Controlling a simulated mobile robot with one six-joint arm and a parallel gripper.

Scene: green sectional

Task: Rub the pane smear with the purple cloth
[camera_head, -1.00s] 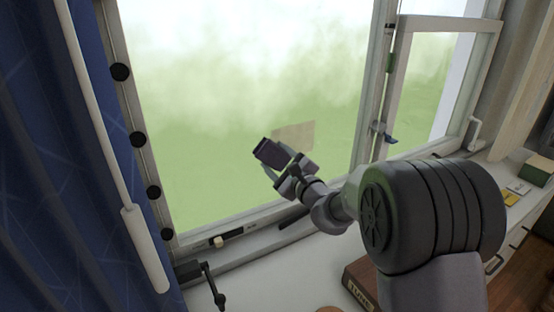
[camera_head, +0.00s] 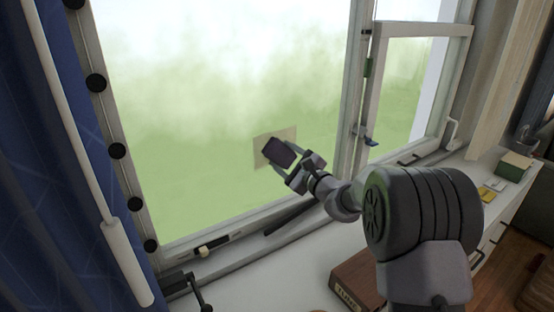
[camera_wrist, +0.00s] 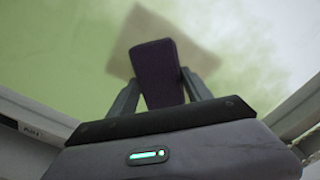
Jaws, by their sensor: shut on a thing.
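The pane smear is a tan, roughly square patch (camera_head: 262,156) on the large window pane (camera_head: 200,120). My gripper (camera_head: 288,160) is shut on the purple cloth (camera_head: 277,151), a dark folded pad, and holds it up in front of the patch. I cannot tell whether the cloth touches the glass.
A white sill (camera_head: 260,285) runs below the window, with a brown book (camera_head: 352,280) on it. A window latch (camera_head: 212,247) sits on the lower frame. A blue curtain (camera_head: 50,170) hangs at left beside a white rod (camera_head: 125,260). An open casement (camera_head: 410,85) stands at right.

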